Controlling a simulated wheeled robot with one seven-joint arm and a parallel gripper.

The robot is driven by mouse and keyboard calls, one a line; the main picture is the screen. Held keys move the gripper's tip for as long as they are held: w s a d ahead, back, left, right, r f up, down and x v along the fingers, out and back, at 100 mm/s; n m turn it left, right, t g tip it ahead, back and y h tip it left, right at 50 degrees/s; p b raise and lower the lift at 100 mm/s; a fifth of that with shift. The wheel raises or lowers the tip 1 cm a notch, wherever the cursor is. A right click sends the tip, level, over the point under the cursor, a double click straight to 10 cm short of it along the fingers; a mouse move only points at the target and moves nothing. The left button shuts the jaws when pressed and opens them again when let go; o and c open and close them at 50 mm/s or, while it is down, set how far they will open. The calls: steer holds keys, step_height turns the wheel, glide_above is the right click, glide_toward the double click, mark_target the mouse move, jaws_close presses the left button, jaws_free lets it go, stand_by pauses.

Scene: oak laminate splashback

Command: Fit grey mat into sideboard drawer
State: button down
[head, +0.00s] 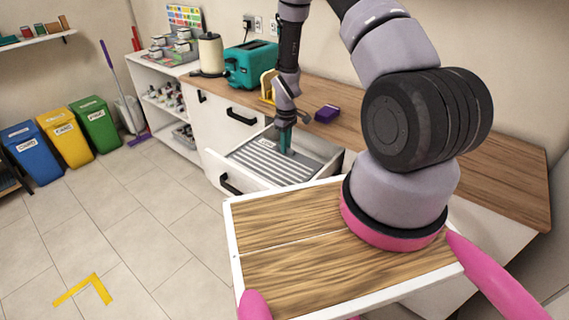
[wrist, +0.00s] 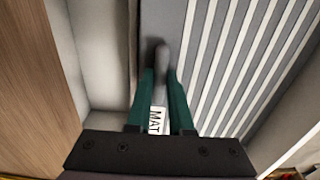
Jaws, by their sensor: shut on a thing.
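The grey mat (head: 262,160) with white stripes lies within the outline of the open sideboard drawer (head: 226,176). It also shows in the wrist view (wrist: 222,65), with a "MAT" label (wrist: 157,120) between my fingers. My gripper (head: 285,150) points down and is shut on a raised grey grip near one edge of the mat; its green fingers also show in the wrist view (wrist: 162,95). In the wrist view a strip of pale drawer interior (wrist: 97,55) shows left of the mat. I cannot tell whether the mat rests on the drawer floor.
The wooden counter (head: 345,120) above the drawer carries a purple box (head: 327,113), a teal toaster (head: 250,64) and a cream kettle (head: 211,55). Blue, yellow and green bins (head: 97,124) stand at the left wall. The tiled floor (head: 130,215) at left is mostly clear.

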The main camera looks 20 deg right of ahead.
steer(key=shift+d+f, duration=0.1)
steer(key=shift+f, duration=3.75)
steer(key=c, duration=1.1)
jaws_free()
steer(key=shift+f, duration=0.1)
